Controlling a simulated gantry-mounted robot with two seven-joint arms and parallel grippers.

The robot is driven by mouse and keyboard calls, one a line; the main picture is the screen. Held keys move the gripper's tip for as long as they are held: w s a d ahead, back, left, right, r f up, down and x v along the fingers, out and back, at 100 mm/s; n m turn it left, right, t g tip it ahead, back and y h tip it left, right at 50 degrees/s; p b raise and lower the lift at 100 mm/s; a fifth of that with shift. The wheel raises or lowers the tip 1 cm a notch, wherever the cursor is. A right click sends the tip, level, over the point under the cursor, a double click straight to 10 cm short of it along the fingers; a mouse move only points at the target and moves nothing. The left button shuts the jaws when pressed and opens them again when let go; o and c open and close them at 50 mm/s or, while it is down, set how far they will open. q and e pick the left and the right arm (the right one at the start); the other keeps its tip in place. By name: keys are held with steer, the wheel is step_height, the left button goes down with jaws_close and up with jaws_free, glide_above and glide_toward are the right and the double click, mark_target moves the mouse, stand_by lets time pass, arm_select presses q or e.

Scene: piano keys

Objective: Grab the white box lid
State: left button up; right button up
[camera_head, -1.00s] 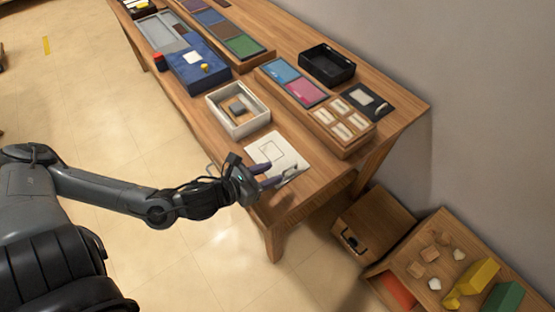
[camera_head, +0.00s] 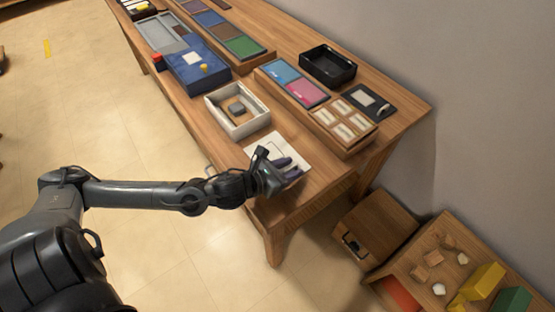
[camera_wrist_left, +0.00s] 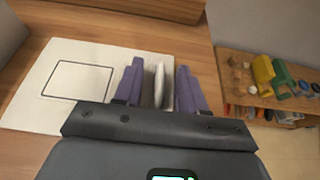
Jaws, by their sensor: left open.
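The white box lid (camera_head: 273,139) lies flat near the table's front edge, partly covered by my left gripper in the head view. In the left wrist view the lid (camera_wrist_left: 74,82) is a pale sheet-like square with a dark rectangle outline. A slim upright white piece (camera_wrist_left: 159,88), seemingly the lid's handle, stands between the purple fingers. My left gripper (camera_head: 288,168) is open over the lid's right part, its fingers (camera_wrist_left: 160,70) on either side of that piece with gaps. Whether a finger touches the lid cannot be told. My right gripper is not in view.
An open white box (camera_head: 238,122) stands just behind the lid. A wooden tray with cards (camera_head: 345,120), a black bin (camera_head: 327,64) and a blue box (camera_head: 197,70) sit farther back. A low shelf with blocks (camera_head: 455,270) stands right of the table (camera_head: 400,105).

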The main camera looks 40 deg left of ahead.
arm_select(q)
steer(key=shift+w+f, duration=0.1)
steer(key=shift+w, duration=0.2)
jaws_close()
stand_by(0.4)
